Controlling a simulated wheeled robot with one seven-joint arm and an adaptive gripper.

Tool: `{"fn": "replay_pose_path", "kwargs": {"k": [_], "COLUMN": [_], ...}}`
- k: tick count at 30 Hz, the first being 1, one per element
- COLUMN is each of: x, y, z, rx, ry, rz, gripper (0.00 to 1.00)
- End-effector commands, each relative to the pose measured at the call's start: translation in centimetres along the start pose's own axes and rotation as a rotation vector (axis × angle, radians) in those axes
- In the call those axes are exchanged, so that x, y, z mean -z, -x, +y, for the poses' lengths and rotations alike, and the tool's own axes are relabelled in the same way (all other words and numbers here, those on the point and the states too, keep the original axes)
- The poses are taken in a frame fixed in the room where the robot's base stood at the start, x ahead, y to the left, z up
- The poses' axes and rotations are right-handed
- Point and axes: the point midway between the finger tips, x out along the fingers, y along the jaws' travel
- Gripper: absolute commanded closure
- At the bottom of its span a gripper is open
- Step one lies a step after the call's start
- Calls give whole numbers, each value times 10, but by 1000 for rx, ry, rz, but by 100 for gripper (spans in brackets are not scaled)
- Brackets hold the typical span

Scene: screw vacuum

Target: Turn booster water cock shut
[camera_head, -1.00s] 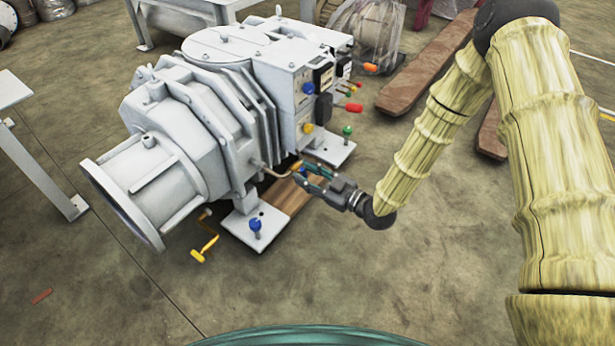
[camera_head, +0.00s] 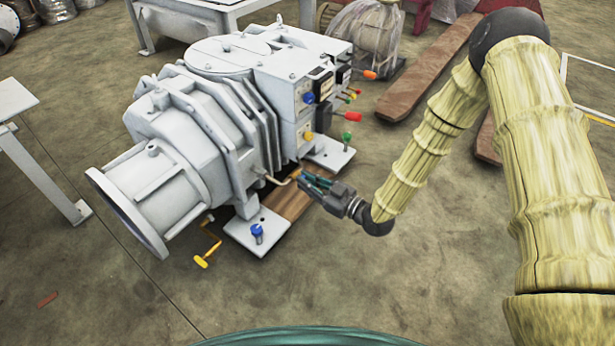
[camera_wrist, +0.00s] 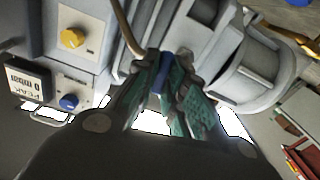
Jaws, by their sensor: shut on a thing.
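The booster water cock shows as a small blue handle (camera_wrist: 163,72) at the end of a thin copper-coloured pipe (camera_wrist: 126,28) in the wrist view. In the head view the pipe (camera_head: 279,181) sticks out of the pale grey vacuum machine's near side, low down. My gripper (camera_head: 304,178) is at the pipe's end, reaching in from the right. In the wrist view my teal fingers (camera_wrist: 164,80) are shut on the blue handle, one on each side. The fingers hide most of the handle, so I cannot tell its angle well.
The machine (camera_head: 205,120) stands on a plate and wood block (camera_head: 286,203). Blue (camera_head: 257,231) and green (camera_head: 346,136) knobs, a red handle (camera_head: 346,118) and a yellow crank (camera_head: 207,252) are nearby. Open floor lies in front and to the right.

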Motion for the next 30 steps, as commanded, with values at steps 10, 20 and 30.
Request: {"fn": "replay_pose_path", "kwargs": {"k": [10,20,30], "x": [1,-1,0], "y": [0,0,0], "z": [0,0,0], "rx": [1,1,1], "ry": [-144,-154,-152], "rz": [-2,-1,-1], "gripper": [100,100,66]}}
